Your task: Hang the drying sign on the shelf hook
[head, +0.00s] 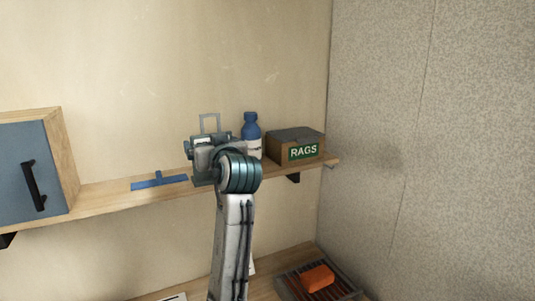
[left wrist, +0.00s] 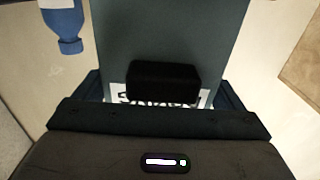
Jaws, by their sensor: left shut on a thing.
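The shelf hook (head: 330,166) is a small metal hook at the shelf's right end, well to the right of my gripper. My right gripper is out of view.
The wooden shelf (head: 105,194) carries a blue squeegee-like tool (head: 158,182), a blue bottle (head: 251,128) and a RAGS box (head: 295,146) near the hook. A blue-doored cabinet (head: 22,165) is at left. Below, an orange sponge-like block (head: 318,278) lies on a dark rack. A rough wall stands right.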

